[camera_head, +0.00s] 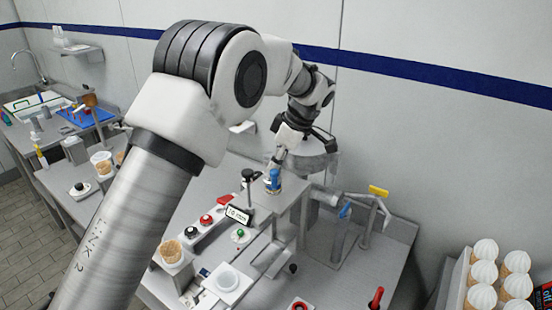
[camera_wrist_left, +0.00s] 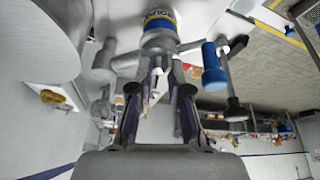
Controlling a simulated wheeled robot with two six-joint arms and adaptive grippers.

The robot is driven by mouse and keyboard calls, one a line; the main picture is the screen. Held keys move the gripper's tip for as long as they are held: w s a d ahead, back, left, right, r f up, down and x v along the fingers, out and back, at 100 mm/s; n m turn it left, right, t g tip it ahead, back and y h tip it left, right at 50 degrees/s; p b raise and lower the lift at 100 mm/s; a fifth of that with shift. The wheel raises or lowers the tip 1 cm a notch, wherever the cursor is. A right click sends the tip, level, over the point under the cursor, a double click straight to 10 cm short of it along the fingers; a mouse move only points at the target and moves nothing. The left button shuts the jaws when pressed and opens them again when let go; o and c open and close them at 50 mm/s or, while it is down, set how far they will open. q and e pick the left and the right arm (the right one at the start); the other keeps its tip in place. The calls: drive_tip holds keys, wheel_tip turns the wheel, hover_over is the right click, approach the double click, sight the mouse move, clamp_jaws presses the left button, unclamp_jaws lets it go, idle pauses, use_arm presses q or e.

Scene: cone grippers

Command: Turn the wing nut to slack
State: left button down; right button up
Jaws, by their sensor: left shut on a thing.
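My left gripper (camera_head: 284,154) reaches over the machine at the back of the bench, its fingers pointing down. In the left wrist view the gripper (camera_wrist_left: 160,75) has its fingertips closed in on the grey wing nut (camera_wrist_left: 158,62), below a metal cylinder with a blue and yellow band (camera_wrist_left: 158,22). The fingers partly hide the nut, so its exact turn cannot be told. In the head view the arm and gripper hide the nut. My right gripper is in neither view.
A blue-handled lever (camera_wrist_left: 213,68) stands close beside the fingers. A yellow-tipped handle (camera_head: 378,191) is right of the machine. Ice-cream cones (camera_head: 484,272) stand at the lower right.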

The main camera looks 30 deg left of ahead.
use_arm(q)
drive_tip(key=shift+d+f+n+g, duration=0.1)
drive_tip(key=shift+f+n+g, duration=0.2)
drive_tip(key=shift+n, duration=0.2)
drive_tip(key=c, duration=1.2)
unclamp_jaws()
drive_tip(key=shift+o, duration=0.5)
drive_tip(key=shift+a, duration=0.2)
drive_tip(key=shift+w, duration=0.1)
drive_tip(key=shift+r, duration=0.1)
drive_tip(key=v, duration=1.1)
drive_tip(key=shift+r+p, duration=0.3)
drive_tip(key=shift+r, duration=0.1)
